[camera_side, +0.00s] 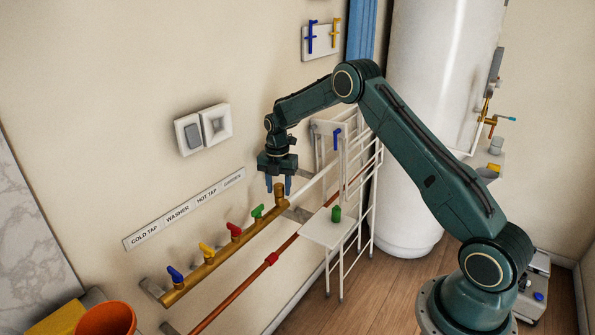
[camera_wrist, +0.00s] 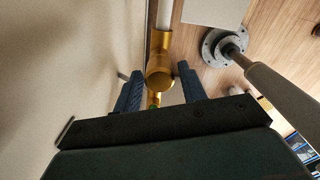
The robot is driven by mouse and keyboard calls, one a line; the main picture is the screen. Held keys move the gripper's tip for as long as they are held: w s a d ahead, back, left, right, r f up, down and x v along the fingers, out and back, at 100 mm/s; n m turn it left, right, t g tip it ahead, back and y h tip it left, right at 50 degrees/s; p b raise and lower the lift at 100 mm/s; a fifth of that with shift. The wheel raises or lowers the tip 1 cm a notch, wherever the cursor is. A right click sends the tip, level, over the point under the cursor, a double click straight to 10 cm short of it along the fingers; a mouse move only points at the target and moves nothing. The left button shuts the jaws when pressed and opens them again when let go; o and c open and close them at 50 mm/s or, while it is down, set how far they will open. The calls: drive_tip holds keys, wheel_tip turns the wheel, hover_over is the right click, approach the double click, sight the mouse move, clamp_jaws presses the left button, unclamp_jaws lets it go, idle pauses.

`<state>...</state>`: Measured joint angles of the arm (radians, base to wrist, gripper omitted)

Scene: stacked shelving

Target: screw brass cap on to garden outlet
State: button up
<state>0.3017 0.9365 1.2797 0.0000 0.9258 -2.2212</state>
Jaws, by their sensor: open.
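The brass manifold pipe (camera_side: 210,265) runs along the wall in the side view, with blue, yellow, red and green handles. Its label strip (camera_side: 185,212) ends with GARDEN at the right. A short upright brass piece (camera_side: 279,190) stands at the pipe's right end. I cannot tell whether it is the bare outlet or the cap on it. The wrist view shows its round brass end (camera_wrist: 159,79). My gripper (camera_side: 279,186) points down above the pipe end, jaws open, with one blue finger on each side of the brass piece. Contact cannot be made out.
A white wire rack (camera_side: 345,245) with a green item (camera_side: 336,214) stands just right of the pipe end. A red pipe (camera_side: 255,275) runs below the manifold. A white tank (camera_side: 425,130) stands behind my arm. An orange bucket (camera_side: 105,320) is at lower left.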

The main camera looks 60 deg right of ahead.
drive_tip(key=n, duration=0.5)
drive_tip(key=shift+c, duration=0.4)
drive_tip(key=c, duration=0.6)
drive_tip(key=m, duration=1.1)
drive_tip(key=shift+w, duration=0.1)
idle(0.4)
